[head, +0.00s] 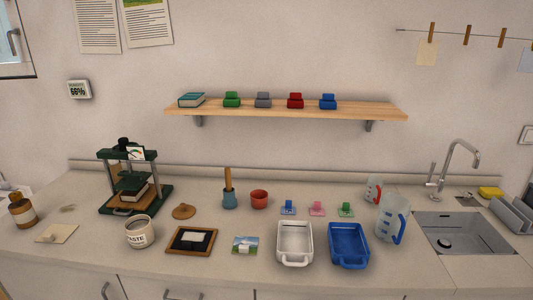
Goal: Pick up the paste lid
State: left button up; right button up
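The lid (184,212) looks like a round brown disc with a small knob on top. It lies flat on the countertop, left of the middle. The paste jar (140,233) is a cream pot labelled "PASTE", standing to the front left of the lid and apart from it. Its top looks uncovered. Neither of my grippers shows in the head view.
A green press (135,180) stands left behind the lid. A wooden frame (192,241) lies in front of it. A blue pot with a wooden handle (229,190) and a red cup (259,198) stand to the right. White (295,261) and blue trays (348,262) lie further right.

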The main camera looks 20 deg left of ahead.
aim_at(182, 212)
jog(key=j+u, duration=0.1)
jog(key=u, duration=0.85)
jog(key=j+u, duration=0.1)
jog(key=u, duration=0.4)
